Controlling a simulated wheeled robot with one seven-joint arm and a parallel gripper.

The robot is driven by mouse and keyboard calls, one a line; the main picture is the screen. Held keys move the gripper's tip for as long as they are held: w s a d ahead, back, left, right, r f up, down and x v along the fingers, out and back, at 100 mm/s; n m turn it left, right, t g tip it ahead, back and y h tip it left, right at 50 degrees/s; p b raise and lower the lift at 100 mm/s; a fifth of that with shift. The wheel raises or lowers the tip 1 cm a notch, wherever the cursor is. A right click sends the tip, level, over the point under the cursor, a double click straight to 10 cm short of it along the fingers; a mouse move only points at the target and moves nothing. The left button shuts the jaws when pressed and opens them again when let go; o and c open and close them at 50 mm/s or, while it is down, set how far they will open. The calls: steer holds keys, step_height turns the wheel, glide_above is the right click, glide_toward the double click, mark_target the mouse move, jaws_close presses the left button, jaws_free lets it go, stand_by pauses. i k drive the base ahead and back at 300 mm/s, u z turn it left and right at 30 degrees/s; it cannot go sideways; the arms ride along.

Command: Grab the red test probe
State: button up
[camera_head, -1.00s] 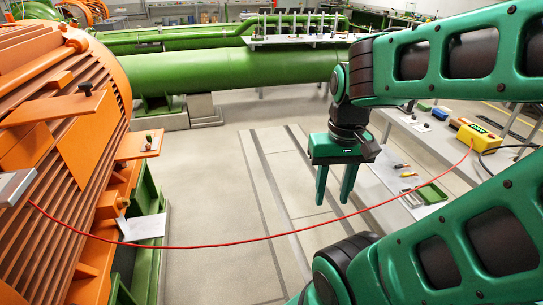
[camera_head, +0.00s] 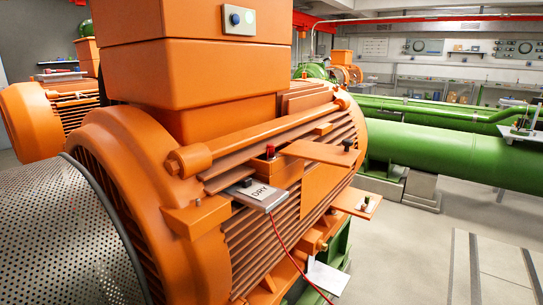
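A thin red lead (camera_head: 285,252) hangs from a grey plate marked DRY (camera_head: 259,194) on the side of the orange motor (camera_head: 150,165) and leaves at the bottom of the picture. A small dark piece (camera_head: 247,182) lies on the plate; I cannot tell if it is part of the probe. A small red-topped piece (camera_head: 270,151) stands upright on an orange block just above the plate. I cannot tell which of these is the red test probe. My gripper is not in view.
An orange shelf (camera_head: 320,152) with a black knob (camera_head: 347,145) sticks out right of the plate. A lower orange ledge (camera_head: 355,203) and a white card (camera_head: 327,276) are below. Green pipes (camera_head: 450,155) run behind. Floor at right is clear.

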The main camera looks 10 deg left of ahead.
mark_target(270, 147)
steer(key=k, duration=0.65)
steer(key=z, duration=0.55)
steer(key=i, duration=2.05)
steer(key=u, duration=1)
steer(key=i, duration=0.75)
steer(key=u, duration=0.6)
